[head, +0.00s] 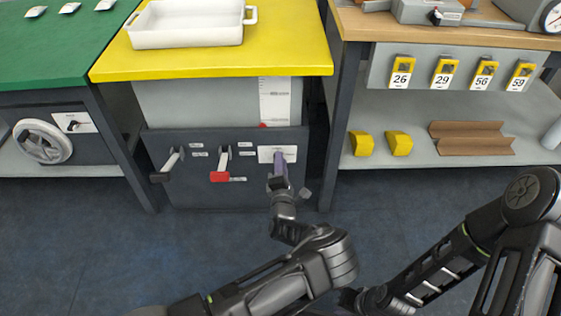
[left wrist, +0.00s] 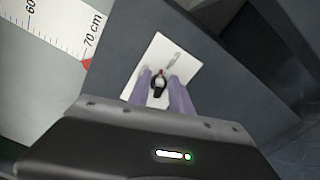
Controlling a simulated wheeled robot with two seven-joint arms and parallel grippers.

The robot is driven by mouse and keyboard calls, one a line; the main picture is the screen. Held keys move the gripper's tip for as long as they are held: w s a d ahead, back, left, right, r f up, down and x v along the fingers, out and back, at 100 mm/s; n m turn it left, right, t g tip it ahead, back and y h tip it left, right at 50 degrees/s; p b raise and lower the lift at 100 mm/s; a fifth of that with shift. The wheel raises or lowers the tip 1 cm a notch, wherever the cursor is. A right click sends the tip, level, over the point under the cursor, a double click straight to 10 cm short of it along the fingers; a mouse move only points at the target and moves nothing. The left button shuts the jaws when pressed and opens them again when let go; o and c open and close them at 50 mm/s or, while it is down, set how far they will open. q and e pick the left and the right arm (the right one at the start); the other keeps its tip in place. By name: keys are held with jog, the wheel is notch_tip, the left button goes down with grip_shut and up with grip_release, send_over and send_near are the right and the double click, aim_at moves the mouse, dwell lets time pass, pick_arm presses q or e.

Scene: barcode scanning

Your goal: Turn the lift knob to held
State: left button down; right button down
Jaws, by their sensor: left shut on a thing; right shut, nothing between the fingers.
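The lift knob (left wrist: 160,84) is a small dark knob with a red mark, on a white plate (head: 265,155) on the front panel below the yellow table top. My left gripper (head: 281,163) reaches up to this plate in the head view and covers the knob there. In the left wrist view its two purple fingers (left wrist: 160,95) stand on either side of the knob, shut on it. A small grey print shows on the plate beyond the knob, too blurred to read. My right arm shows at the lower right of the head view; its fingertips are out of view.
Left of the plate are a black-ended lever (head: 166,166) and a red-ended lever (head: 222,165). A height scale (head: 275,98) with a red pointer is above. A white tray (head: 187,36) stands on the yellow top (head: 293,62). A table leg (head: 331,150) is close on the right.

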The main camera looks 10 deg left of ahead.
pick_arm(q)
jog(key=shift+f+m, duration=0.2)
jog(key=shift+m, duration=0.8)
jog(key=shift+f+m, duration=0.15)
jog(key=shift+m, duration=0.85)
jog(key=c, duration=1.5)
grip_release()
jog(key=shift+r, duration=0.1)
jog(key=p+v, duration=0.2)
jog(key=v, duration=0.6)
jog(key=shift+p, duration=0.4)
